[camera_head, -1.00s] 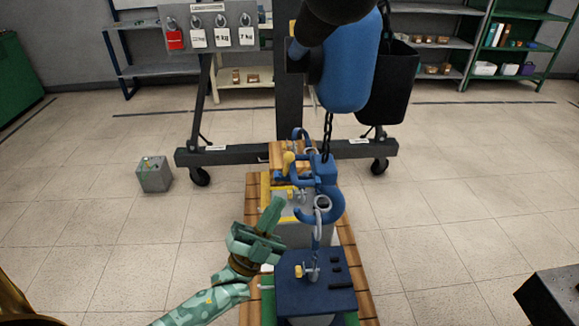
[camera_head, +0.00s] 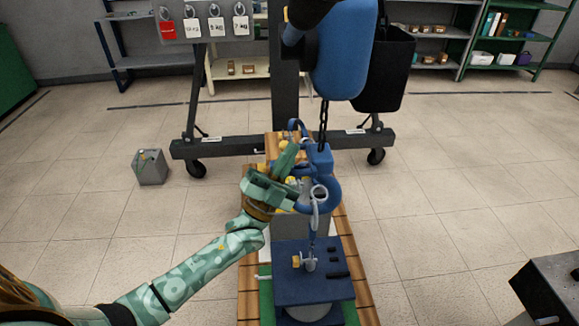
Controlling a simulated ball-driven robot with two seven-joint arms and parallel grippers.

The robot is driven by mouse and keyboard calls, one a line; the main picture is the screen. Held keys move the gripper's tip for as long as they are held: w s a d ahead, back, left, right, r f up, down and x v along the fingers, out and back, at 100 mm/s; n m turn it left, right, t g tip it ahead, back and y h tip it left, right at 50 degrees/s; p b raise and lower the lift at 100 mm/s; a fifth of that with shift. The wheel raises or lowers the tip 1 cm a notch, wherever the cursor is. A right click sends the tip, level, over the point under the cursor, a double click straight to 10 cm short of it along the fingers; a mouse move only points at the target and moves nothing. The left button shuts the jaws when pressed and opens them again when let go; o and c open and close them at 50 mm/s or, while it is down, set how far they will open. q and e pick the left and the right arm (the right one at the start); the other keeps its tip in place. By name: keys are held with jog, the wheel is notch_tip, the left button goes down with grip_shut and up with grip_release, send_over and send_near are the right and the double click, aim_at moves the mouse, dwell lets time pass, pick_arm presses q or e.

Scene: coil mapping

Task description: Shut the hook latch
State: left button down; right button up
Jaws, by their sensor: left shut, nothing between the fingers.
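The blue crane hook (camera_head: 331,196) hangs on a dark chain (camera_head: 323,127) in the middle of the view. A grey ring (camera_head: 319,194) sits in its bowl, with a grey shackle and chain below it leading to the blue block (camera_head: 312,272). My left gripper (camera_head: 287,160) is shut and empty, its green fingers pointing up at the left side of the hook. It covers the hook's mouth and most of the latch, so I cannot tell the latch's position or whether the fingers touch it. My right gripper is not in view.
The blue block stands on a wooden pallet (camera_head: 357,268). The blue hoist (camera_head: 342,60) and a black bin (camera_head: 386,68) hang above. A grey box (camera_head: 150,167) lies on the floor at left, and a dark box (camera_head: 550,288) stands at lower right.

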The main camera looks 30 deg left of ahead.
pick_arm(q)
jog(key=shift+w+a+f, duration=0.2)
jog(key=shift+a+f, duration=0.15)
jog(key=shift+a, duration=0.05)
